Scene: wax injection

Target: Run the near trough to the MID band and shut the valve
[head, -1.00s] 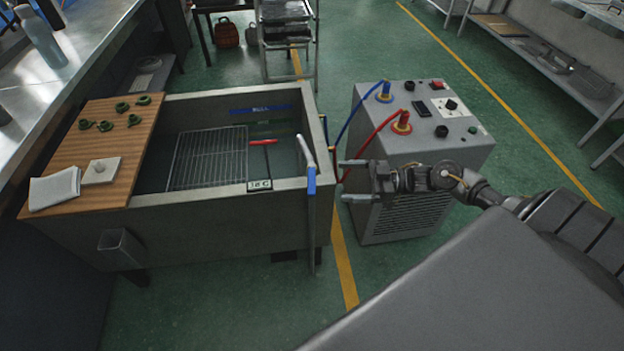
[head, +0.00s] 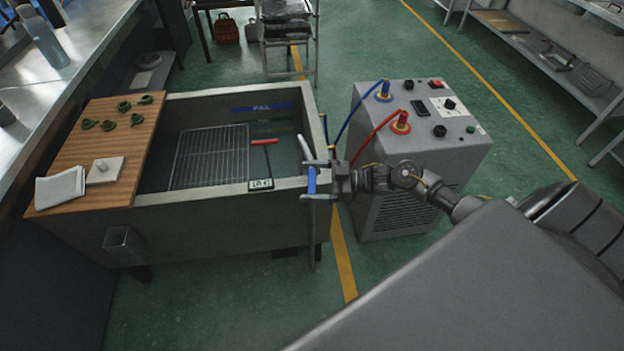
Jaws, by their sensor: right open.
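The grey trough (head: 230,205) holds water with a wire rack (head: 208,158) in it. A blue band (head: 262,108) with unreadable lettering marks its back inner wall. A red T-shaped handle (head: 264,142) on a dark stem stands in the water near a small display (head: 261,184) reading about 18 C. A lever with a blue grip (head: 312,181) is at the trough's right end, on an upright pipe. My right gripper (head: 308,180) is open, with its fingers on either side of the blue grip; contact cannot be told. My left gripper is out of view.
Green floor is open in front.

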